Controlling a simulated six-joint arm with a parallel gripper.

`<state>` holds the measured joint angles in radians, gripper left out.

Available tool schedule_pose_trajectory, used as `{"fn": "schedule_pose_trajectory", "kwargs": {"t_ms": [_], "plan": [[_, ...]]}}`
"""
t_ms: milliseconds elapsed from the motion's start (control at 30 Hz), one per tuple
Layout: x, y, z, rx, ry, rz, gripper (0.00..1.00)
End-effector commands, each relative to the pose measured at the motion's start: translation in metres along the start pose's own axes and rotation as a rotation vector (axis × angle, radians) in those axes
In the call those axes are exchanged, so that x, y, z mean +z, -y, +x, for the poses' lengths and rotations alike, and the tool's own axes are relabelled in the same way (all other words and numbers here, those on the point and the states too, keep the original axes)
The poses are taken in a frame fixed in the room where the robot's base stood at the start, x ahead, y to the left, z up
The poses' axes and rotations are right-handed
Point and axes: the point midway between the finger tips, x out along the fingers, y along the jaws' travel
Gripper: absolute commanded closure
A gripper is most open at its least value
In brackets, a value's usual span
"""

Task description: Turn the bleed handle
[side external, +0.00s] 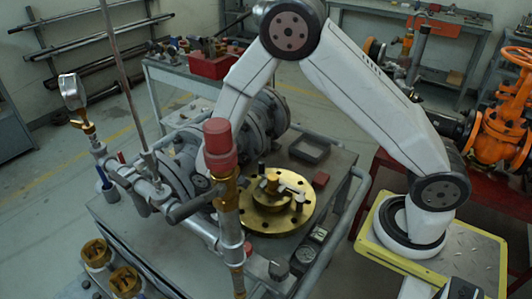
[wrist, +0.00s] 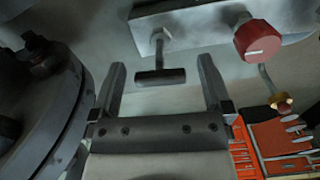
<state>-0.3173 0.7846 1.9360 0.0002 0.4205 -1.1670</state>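In the wrist view a dark T-shaped handle (wrist: 160,77), which looks like the bleed handle, hangs on a short stem from a grey metal block (wrist: 200,22). Its crossbar lies roughly level across the picture. My gripper (wrist: 161,66) is open, one finger to each side of the crossbar, with a gap at both ends. I see no contact, and how far the handle lies beyond the fingertips is hard to tell. In the side view my gripper is mostly hidden behind the red-capped pipe, and I cannot make out the handle there for certain.
A red knob (wrist: 257,40) sits on the block, right of the handle. A large bolted flange (wrist: 45,110) is close on the left. An orange tool tray (wrist: 270,140) lies lower right. In the side view a red-capped pipe (side external: 220,145) stands before my wrist, near a brass flange (side external: 290,215).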

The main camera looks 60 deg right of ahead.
Motion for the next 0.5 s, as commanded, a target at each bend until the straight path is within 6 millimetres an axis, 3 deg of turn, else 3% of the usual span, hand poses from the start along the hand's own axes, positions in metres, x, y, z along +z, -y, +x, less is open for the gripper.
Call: {"fn": "schedule_pose_trajectory", "kwargs": {"t_ms": [500], "plan": [[0.000, -0.001, -0.012, 0.002, -0.001, 0.001, 0.00]]}}
